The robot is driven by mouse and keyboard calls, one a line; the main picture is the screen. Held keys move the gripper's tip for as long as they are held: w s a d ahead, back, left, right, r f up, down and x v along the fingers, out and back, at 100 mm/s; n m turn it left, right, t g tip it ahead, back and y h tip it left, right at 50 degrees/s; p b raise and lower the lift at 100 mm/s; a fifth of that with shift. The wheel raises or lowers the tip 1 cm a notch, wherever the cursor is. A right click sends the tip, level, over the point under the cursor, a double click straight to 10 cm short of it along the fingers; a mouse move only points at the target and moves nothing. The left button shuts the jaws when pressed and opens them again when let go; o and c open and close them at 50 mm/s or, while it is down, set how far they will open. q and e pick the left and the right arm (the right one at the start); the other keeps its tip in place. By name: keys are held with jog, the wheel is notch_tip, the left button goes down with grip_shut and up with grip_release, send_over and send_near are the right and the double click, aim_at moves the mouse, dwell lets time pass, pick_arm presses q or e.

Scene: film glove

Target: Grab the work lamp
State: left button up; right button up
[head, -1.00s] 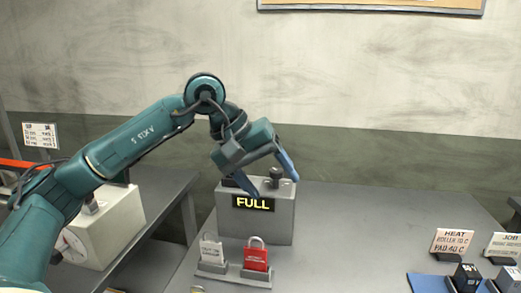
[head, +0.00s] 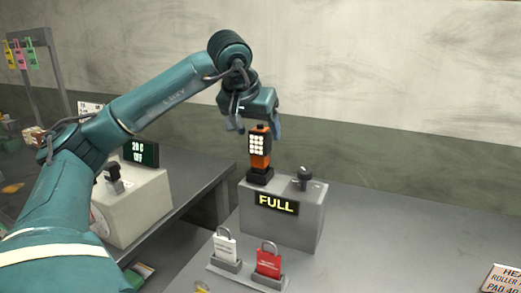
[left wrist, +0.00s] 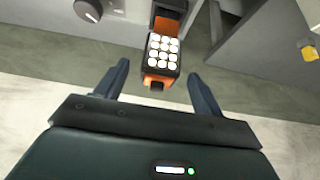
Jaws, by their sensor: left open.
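The work lamp (head: 260,146) is an orange and black block with a panel of round white lights. It stands upright in a dark holder on top of a grey box (head: 262,226) whose display reads FULL. My left gripper (head: 256,127) is above it, fingers pointing down, open, near the lamp's top. In the left wrist view the lamp (left wrist: 162,52) shows between and just beyond the two spread fingertips (left wrist: 160,74). I cannot tell whether either finger touches it. My right gripper is not in view.
A dark knob (head: 304,178) sticks up on the box right of the lamp. A white padlock (head: 225,247) and a red padlock (head: 268,262) stand on a rack in front. A beige unit (head: 133,197) stands on the left bench. The table to the right is largely clear.

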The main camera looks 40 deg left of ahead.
aim_at(262, 143)
pick_arm(q)
jog(key=shift+x, duration=2.75)
jog(key=shift+s+d+f, duration=0.1)
jog(key=shift+s, duration=0.05)
jog(key=shift+c, duration=0.3)
jog(key=c, duration=1.1)
jog(key=shift+c, duration=0.2)
